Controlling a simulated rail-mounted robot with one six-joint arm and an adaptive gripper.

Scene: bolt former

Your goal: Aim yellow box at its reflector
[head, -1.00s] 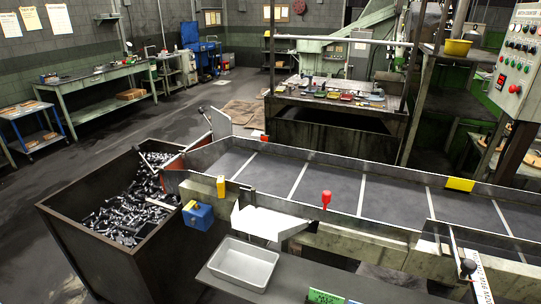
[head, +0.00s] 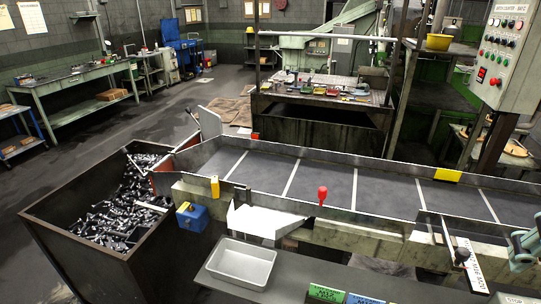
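A small upright yellow box (head: 214,187) is mounted on the near side rail of the conveyor, close to its left end. A small orange-red piece (head: 255,136) shows at the far side wall, up and to the right of the box; I cannot tell if it is the reflector. A yellow plate (head: 447,174) is on the far wall further right. Which way the yellow box faces is too small to tell. A grey-teal part at the right edge looks like my arm; no gripper fingers show.
The conveyor (head: 325,183) has an empty dark belt. A red knob (head: 322,194) stands on its near side. A bin of bolts (head: 66,254) is at left, a metal tray (head: 241,262) on the near bench, a control panel (head: 513,55) at right.

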